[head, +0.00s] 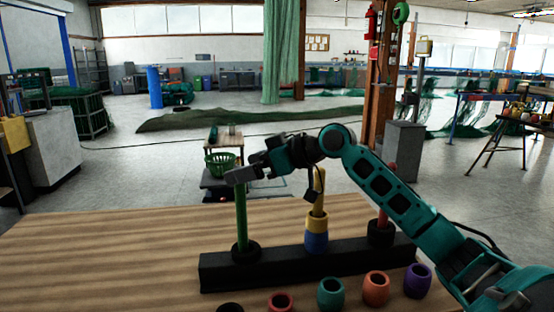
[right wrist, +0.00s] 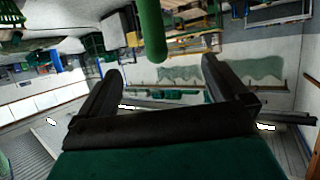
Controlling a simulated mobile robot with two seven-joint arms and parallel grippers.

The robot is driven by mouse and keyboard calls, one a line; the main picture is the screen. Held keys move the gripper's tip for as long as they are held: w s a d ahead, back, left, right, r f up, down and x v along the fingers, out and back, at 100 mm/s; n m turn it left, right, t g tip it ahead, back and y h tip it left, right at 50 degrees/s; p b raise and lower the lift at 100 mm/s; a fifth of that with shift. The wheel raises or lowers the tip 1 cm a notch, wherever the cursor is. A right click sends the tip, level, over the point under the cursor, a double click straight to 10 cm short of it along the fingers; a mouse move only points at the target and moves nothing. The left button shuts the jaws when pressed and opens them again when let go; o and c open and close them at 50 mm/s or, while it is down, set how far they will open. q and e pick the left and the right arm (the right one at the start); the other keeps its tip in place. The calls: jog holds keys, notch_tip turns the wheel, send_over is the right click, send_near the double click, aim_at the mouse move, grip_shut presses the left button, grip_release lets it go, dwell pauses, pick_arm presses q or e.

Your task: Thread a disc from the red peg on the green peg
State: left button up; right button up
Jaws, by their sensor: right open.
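The green peg (head: 241,215) stands upright at the left end of the black rack (head: 300,262), with a black ring (head: 246,253) around its foot. The red peg (head: 383,215) stands at the right end, partly hidden behind my right arm; a black ring (head: 380,233) sits around its lower part. My right gripper (head: 243,176) is at the top of the green peg. In the right wrist view its fingers (right wrist: 160,80) are spread and hold nothing, with the green peg's tip (right wrist: 155,45) showing in the gap between them. My left gripper is out of view.
The yellow peg (head: 319,185) in the middle carries a yellow disc (head: 317,222) above a blue disc (head: 316,243). The table's left side is clear.

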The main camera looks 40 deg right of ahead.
pick_arm(q)
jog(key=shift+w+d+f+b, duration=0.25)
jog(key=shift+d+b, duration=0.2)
jog(key=shift+b, duration=0.35)
pick_arm(e)
jog(key=v, duration=1)
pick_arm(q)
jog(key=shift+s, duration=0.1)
pick_arm(e)
jog(key=shift+s+d, duration=0.15)
